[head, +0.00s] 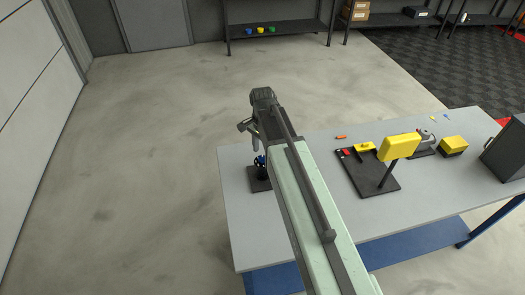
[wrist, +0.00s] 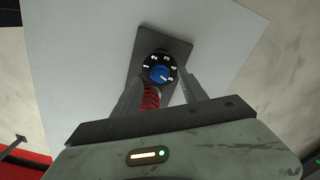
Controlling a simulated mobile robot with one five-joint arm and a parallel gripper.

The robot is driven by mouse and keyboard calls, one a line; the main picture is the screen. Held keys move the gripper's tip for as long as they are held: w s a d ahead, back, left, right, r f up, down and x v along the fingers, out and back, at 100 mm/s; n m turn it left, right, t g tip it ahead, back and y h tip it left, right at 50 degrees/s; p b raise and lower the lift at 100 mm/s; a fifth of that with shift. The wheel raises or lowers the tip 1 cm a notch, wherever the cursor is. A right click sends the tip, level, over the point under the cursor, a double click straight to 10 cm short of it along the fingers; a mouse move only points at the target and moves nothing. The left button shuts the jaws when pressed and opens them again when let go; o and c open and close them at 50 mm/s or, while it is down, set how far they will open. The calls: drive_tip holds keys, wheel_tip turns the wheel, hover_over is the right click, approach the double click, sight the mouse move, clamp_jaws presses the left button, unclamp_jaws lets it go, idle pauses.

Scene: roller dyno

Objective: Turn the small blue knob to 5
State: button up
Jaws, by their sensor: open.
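The small blue knob (wrist: 160,74) sits on a black dial (wrist: 155,60) with white marks, on a dark plate (wrist: 174,47) in the wrist view. The marks are too small to read surely, so I cannot tell its setting. The knob also shows in the head view (head: 260,161), partly hidden by my arm, at the left end of the table. My gripper (wrist: 160,87) is open, with one finger on each side of the line to the knob. It holds nothing. I cannot tell whether the fingers touch the knob.
A red coiled part (wrist: 151,97) shows between my fingers below the knob. The grey table (head: 308,215) carries a yellow box on a post (head: 399,146), a yellow block (head: 453,145) and a dark cabinet (head: 506,152) to the right. Floor left of the table is clear.

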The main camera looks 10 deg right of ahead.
sight(262, 157)
wheel_tip(262, 157, up, 5)
drive_tip(key=p, duration=0.4)
drive_tip(key=shift+r, duration=0.2)
drive_tip(key=shift+f, duration=0.1)
